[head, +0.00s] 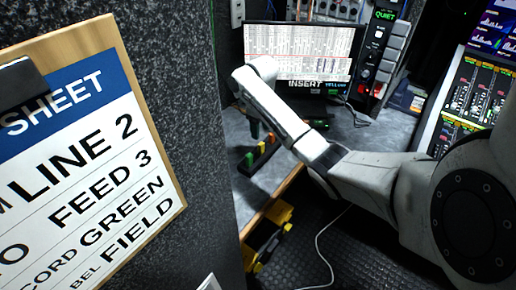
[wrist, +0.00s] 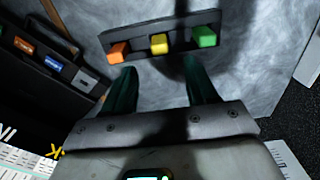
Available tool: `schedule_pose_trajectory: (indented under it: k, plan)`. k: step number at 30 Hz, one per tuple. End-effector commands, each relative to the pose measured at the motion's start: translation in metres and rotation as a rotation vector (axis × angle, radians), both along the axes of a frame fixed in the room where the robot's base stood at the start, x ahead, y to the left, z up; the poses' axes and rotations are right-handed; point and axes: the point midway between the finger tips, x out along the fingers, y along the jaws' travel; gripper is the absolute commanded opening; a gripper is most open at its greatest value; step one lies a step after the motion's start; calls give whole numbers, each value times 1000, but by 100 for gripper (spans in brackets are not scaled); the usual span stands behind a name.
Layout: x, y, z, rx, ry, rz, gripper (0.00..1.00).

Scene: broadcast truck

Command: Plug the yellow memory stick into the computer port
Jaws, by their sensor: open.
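The yellow memory stick (wrist: 159,44) stands in a dark rack (wrist: 138,36), between an orange stick (wrist: 117,53) and a green stick (wrist: 204,37). In the head view the yellow stick (head: 262,148) is small, on the worktop at the left. My gripper (wrist: 160,64) is open and empty. Its two dark green fingers point at the rack, with the yellow stick between their lines and just past the tips. A black box (wrist: 40,65) with orange and blue patches and a grey piece lies at left in the wrist view; I cannot tell whether the computer port is on it.
A monitor (head: 300,52) reading "INSERT YELLOW" stands at the back of the grey worktop (head: 345,135). A clipboard sheet (head: 85,160) on a dark wall fills the left. A yellow-black bin (head: 268,235) and a white cable (head: 320,245) are low down. Control panels (head: 475,95) stand at right.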

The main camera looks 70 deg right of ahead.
Motion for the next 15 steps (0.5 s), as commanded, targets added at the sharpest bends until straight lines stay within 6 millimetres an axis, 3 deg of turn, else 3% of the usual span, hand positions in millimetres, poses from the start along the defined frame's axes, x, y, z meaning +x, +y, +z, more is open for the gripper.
schedule_pose_trajectory:
  k: [3,11,15]
  plan:
    - [0,0,-17,0,1,-1,57]
    - [-1,0,-35,-1,1,-1,57]
    - [-3,0,-56,0,2,-1,57]
